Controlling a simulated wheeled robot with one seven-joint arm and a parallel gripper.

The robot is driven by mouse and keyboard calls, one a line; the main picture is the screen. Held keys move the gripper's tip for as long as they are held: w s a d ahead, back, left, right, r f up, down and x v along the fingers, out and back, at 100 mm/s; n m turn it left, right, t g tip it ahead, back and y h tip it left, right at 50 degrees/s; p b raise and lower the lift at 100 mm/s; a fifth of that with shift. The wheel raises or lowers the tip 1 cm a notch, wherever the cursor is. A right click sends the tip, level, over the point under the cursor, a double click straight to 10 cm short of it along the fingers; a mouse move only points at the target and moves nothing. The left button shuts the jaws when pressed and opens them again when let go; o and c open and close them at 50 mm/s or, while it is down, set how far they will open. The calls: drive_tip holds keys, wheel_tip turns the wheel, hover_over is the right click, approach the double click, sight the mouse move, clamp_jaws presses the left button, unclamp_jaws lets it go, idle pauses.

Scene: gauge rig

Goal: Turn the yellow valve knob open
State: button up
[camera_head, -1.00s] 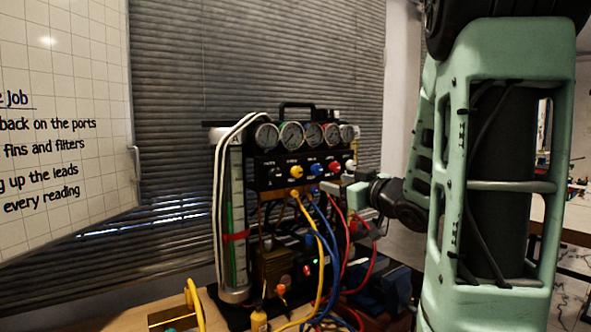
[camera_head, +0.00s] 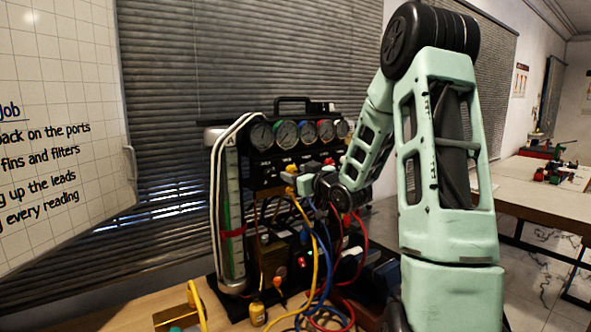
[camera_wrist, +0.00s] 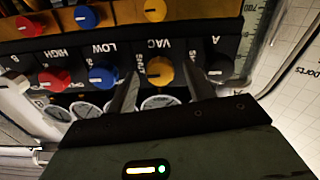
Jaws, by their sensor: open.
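The yellow valve knob (camera_wrist: 159,70), labelled VAC, is on the black panel of the gauge rig, which appears upside down in the wrist view. My gripper (camera_wrist: 163,80) is open, with one finger to each side of this knob in the picture. A gap shows between each finger and the knob, and I cannot tell how deep the tips reach. The knob's exact angle is hard to read.
Beside it are a blue LOW knob (camera_wrist: 103,74), a red HIGH knob (camera_wrist: 54,80) and a black knob (camera_wrist: 219,68). Yellow (camera_wrist: 155,10) and blue (camera_wrist: 86,17) fittings line the row beyond. Hoses (camera_head: 318,262) hang below the panel; gauges (camera_head: 286,134) sit above.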

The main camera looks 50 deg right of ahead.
drive_tip(key=shift+w+d, duration=0.1)
drive_tip(key=shift+w, duration=0.3)
drive_tip(key=c, duration=1)
drive_tip(key=shift+o, duration=0.2)
